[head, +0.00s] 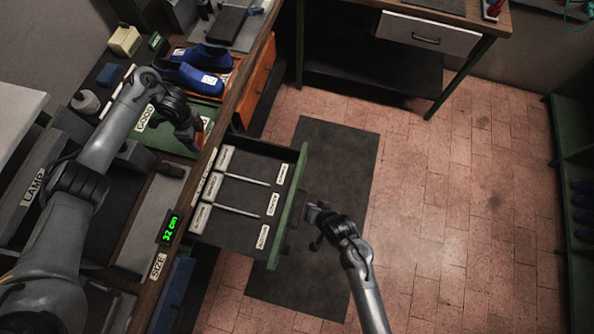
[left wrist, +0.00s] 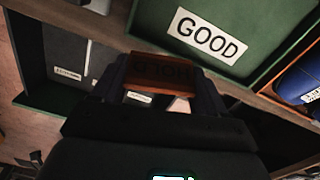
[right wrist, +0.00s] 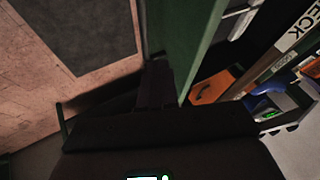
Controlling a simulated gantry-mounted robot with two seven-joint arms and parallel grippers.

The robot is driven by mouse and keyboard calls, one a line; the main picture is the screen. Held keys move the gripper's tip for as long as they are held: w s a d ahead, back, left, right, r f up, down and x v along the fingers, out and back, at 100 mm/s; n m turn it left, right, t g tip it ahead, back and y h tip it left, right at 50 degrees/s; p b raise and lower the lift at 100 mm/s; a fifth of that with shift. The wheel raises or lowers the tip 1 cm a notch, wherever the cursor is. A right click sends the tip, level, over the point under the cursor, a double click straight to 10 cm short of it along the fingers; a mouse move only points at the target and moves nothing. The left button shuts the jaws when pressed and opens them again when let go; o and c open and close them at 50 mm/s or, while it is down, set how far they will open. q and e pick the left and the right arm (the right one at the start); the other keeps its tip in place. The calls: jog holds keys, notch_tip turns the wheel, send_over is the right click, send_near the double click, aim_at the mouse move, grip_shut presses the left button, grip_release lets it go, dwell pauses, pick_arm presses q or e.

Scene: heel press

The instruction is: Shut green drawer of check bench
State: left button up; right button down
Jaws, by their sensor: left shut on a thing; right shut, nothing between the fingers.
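The green drawer (head: 289,215) of the check bench stands pulled out over the floor, its dark inside divided by two thin strips with white labels. My right gripper (head: 314,212) is shut and empty just outside the drawer's front. In the right wrist view its fingers (right wrist: 155,85) are close beside the green front panel (right wrist: 187,38); whether they touch it I cannot tell. My left gripper (head: 197,138) is shut on a brown block with dark lettering (left wrist: 160,72), above the bench's front edge near the green GOOD tray (left wrist: 245,65).
An orange drawer front (head: 263,68) is beyond the green drawer. A dark mat (head: 335,150) lies on the tiled floor. A second table (head: 430,35) stands at the back, and a green shelf (head: 570,180) at the right.

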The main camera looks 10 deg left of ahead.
pick_arm(q)
notch_tip(320, 180, down, 2)
jog(key=shift+f+b, duration=0.1)
jog(key=shift+b, duration=0.9)
pick_arm(e)
jog(key=x, duration=0.9)
jog(key=shift+f, duration=0.1)
